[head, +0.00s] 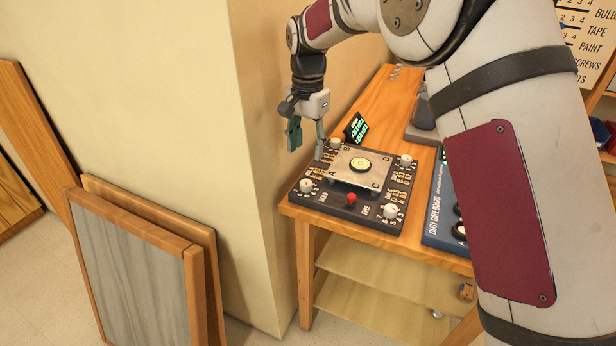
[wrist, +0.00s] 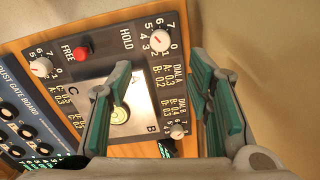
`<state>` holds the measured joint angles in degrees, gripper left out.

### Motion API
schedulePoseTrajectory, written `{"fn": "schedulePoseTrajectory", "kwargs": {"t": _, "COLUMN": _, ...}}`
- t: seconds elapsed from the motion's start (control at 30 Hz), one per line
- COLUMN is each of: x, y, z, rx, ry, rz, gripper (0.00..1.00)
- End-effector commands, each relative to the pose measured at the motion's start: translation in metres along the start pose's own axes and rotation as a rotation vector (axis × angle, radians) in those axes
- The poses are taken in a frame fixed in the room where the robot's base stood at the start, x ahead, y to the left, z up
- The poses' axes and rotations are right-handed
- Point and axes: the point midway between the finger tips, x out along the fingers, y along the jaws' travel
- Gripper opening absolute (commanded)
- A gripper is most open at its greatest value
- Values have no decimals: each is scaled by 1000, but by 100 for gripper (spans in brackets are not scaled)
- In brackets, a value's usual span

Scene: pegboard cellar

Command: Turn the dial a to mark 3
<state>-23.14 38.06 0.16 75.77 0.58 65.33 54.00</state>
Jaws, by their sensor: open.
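A dark board (head: 329,204) with a white dial at each corner lies on the wooden bench. The front-left dial (head: 306,185) is near the printed words "DIAL A"; I take it as dial a. In the wrist view this dial (wrist: 158,40) has a red line and a scale up to 7; its exact setting is too small to read. My gripper (head: 306,140) is open and empty, above the board's back-left side. In the wrist view its fingers (wrist: 160,72) stand apart, with dial a beyond the tips, between them. Nothing is touched there that I can see.
A metal plate with a round bubble level (head: 360,164) sits mid-board, beside a red button (head: 351,198). Other dials stand at the back left (head: 335,143), back right (head: 405,160) and front right (head: 391,211). A wall rises close on the left; a blue board (head: 437,228) lies right.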

Motion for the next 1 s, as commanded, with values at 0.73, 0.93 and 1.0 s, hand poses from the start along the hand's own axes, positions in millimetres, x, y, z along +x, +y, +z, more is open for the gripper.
{"fn": "schedulePoseTrajectory", "kwargs": {"t": 0.73, "x": 107, "y": 0, "z": 0, "rx": -1, "ry": 0, "rz": -1, "gripper": 46}}
{"fn": "schedulePoseTrajectory", "kwargs": {"t": 0.93, "x": 108, "y": 0, "z": 0, "rx": -1, "ry": 1, "rz": -1, "gripper": 46}}
{"fn": "schedulePoseTrajectory", "kwargs": {"t": 1.0, "x": 108, "y": 0, "z": 0, "rx": -1, "ry": 0, "rz": -1, "gripper": 46}}
